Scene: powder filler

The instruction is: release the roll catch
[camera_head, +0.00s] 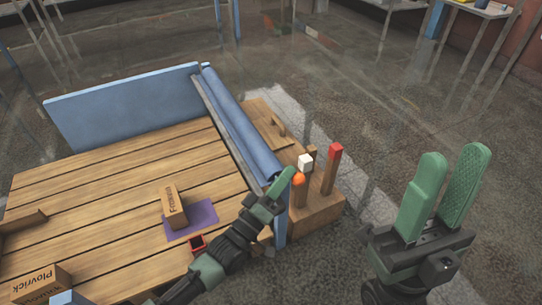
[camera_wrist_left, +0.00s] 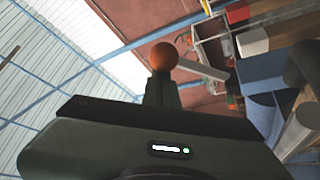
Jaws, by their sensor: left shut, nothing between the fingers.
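An orange ball knob (camera_head: 299,179) sits by the end of the blue roll (camera_head: 240,120), in front of a post with a white cube (camera_head: 305,162) on top. A red-topped post (camera_head: 335,153) stands to its right. No label shows which one is the roll catch. My left gripper (camera_head: 284,181) is shut and empty, its tips right beside the orange knob. In the left wrist view the orange knob (camera_wrist_left: 164,56) appears just beyond the shut fingers (camera_wrist_left: 162,92); whether they touch it I cannot tell. My right gripper (camera_head: 456,160) is open and empty at the right.
A slatted wooden table (camera_head: 110,190) with a blue back panel (camera_head: 125,108) lies left. On it are a box (camera_head: 174,207) at a purple mat (camera_head: 204,217) and another box (camera_head: 40,284). A wooden block (camera_head: 318,215) carries the posts. The floor beyond is open.

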